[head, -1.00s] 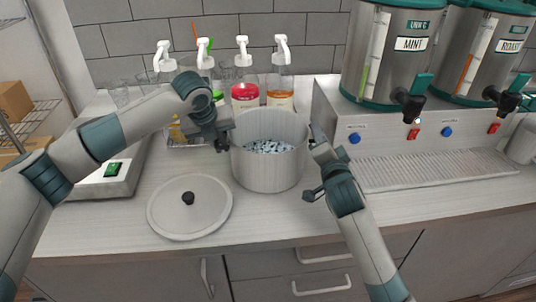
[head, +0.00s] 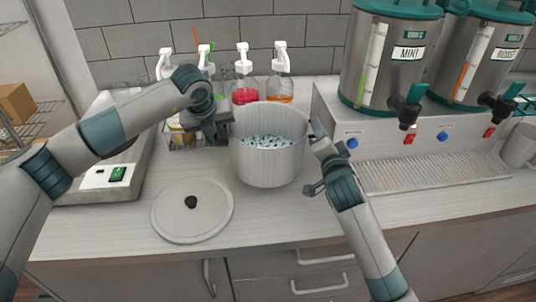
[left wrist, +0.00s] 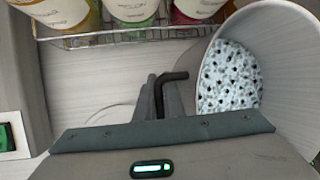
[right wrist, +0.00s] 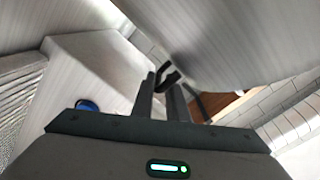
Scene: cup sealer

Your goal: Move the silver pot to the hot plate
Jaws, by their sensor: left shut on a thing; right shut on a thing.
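The silver pot (head: 268,166) is upright in the middle of the head view, with pale, dark-speckled contents. My left gripper (head: 223,129) is at its left side and shut on a black handle (left wrist: 173,77), seen in the left wrist view. My right gripper (head: 316,134) is at its right side and shut on the other handle (right wrist: 166,74). The pot wall also shows in the left wrist view (left wrist: 285,55). A flat grey appliance with a green switch (head: 118,174), probably the hot plate, stands at the left, its top partly hidden by my left arm.
A round lid (head: 193,218) with a black knob lies on the counter in front of the pot. Pump bottles (head: 280,89) stand behind in a wire rack. Two drink dispensers (head: 385,60) and a drip tray (head: 435,174) are at the right. The front right counter is clear.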

